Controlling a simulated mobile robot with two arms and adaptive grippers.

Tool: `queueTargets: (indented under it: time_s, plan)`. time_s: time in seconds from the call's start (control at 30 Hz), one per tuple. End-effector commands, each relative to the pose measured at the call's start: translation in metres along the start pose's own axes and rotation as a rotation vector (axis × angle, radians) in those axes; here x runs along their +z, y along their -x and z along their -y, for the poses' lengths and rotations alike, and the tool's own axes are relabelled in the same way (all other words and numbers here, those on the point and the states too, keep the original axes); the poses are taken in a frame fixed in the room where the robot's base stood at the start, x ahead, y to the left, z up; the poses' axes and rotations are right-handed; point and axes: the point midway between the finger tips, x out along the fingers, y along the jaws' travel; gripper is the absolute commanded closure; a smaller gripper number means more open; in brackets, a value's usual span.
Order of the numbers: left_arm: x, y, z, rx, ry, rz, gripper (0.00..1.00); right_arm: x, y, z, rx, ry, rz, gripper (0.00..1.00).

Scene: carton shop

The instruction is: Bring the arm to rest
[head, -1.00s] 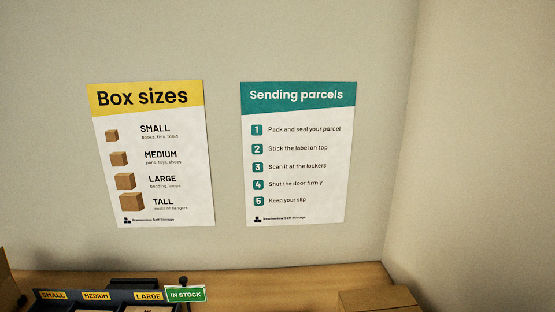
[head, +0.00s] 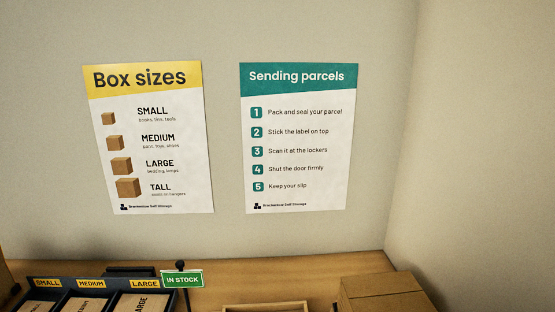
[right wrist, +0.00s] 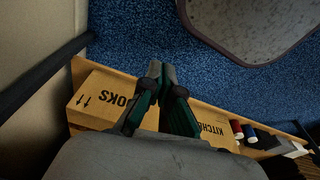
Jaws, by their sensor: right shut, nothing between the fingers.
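My right gripper (right wrist: 162,72) shows in the right wrist view, its dark green and black fingers drawn together with nothing between them. It hangs in front of two cartons, a box marked BOOKS (right wrist: 100,100) on the left and a box marked KITCHEN (right wrist: 214,128) on the right, partly covered by the fingers. I cannot tell how far it is from them. My left gripper is in neither view, and the head view shows no arm.
Blue carpet (right wrist: 130,35) lies beyond the wooden surface's edge. Coloured rolls (right wrist: 237,129) sit at right. A grey-topped piece (right wrist: 250,25) stands above. In the head view, a divided carton rack (head: 62,284), an IN STOCK sign (head: 182,279) and a carton (head: 385,288) line the counter below two posters.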

Motion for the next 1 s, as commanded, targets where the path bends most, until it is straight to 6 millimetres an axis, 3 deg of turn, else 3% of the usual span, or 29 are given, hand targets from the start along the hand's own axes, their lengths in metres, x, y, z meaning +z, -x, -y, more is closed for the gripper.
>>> queueTargets:
  time_s: [0.03,0.1,0.23,0.37,0.47,1.0]
  plan:
    - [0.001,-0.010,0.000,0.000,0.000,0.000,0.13,0.025,-0.026,0.001,-0.001,0.003,0.021,1.00]
    - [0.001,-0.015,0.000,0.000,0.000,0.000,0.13,0.053,-0.047,0.002,-0.002,0.006,0.035,1.00]
    - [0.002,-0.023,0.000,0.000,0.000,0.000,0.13,0.096,-0.072,0.003,-0.004,0.011,0.054,1.00]
    - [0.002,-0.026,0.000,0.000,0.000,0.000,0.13,0.121,-0.082,0.003,-0.004,0.015,0.063,1.00]
    - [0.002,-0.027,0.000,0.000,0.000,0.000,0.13,0.129,-0.084,0.003,-0.005,0.016,0.066,1.00]
    - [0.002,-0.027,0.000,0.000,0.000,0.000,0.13,0.129,-0.084,0.003,-0.005,0.016,0.066,1.00]
